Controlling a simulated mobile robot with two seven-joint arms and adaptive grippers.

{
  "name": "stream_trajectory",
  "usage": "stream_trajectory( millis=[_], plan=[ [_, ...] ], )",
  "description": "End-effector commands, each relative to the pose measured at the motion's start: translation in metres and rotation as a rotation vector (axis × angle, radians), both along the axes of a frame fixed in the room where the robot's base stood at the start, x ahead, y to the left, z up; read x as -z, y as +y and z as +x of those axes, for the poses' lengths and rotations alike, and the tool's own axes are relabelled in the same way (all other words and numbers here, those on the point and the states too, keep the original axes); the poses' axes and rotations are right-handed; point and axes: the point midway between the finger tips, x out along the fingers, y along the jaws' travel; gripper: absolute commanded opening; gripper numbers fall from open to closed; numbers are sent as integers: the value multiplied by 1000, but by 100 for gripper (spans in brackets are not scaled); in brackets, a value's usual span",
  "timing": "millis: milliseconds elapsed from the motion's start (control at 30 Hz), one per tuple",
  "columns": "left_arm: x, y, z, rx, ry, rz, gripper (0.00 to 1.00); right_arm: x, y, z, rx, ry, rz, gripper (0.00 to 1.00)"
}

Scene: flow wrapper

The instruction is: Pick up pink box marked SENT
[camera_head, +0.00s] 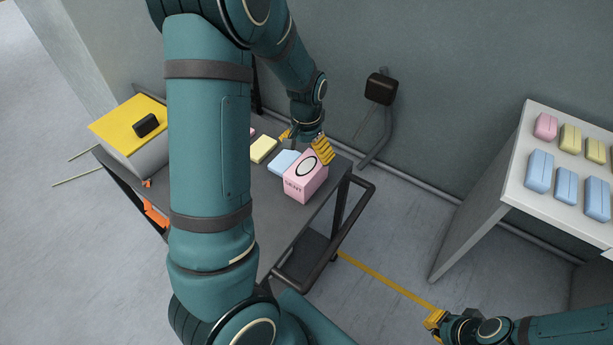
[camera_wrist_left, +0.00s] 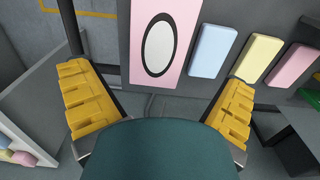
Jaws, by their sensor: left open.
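The pink box (camera_head: 299,186) stands on the dark cart top near its right end, with a white oval ringed in black on top and dark lettering on its front side that looks like SENT. In the left wrist view the pink box (camera_wrist_left: 181,62) lies ahead, between the lines of the two fingers. My left gripper (camera_head: 306,142) is open and empty, above and behind the box; one yellow finger overlaps the box's back edge in the picture, and contact cannot be told. My right gripper (camera_head: 436,319) is at the lower right, far from the box; its jaw opening is unclear.
On the cart beside the box lie a blue pack (camera_head: 283,161) and a yellow pack (camera_head: 263,149). A box with a yellow top (camera_head: 118,122) stands at the cart's left end. A white table (camera_head: 517,180) with several coloured packs stands at right. A cart handle (camera_head: 352,215) juts out rightward.

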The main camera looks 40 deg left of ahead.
Motion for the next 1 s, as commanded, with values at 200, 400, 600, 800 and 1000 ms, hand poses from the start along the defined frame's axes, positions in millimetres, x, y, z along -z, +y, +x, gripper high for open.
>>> stream_trajectory(
  millis=[200, 400, 600, 800, 1000],
  plan=[
    [26, 0, 0, 1, 1, 0, 100, 6, 0, 0, -2, 0, 0, 0],
    [36, -1, -1, 0, 0, -1, 100, 9, 0, 0, -2, 0, 1, 0],
    [64, -2, -3, 0, 3, 0, 100, 19, 0, 2, -1, -5, -1, 0],
    [80, -2, -2, 1, -1, -1, 100, 22, 0, 3, -1, -7, -1, 0],
    [79, -2, -2, 1, -1, 0, 89, 22, 0, 3, -1, -7, -1, 0]
  ],
)
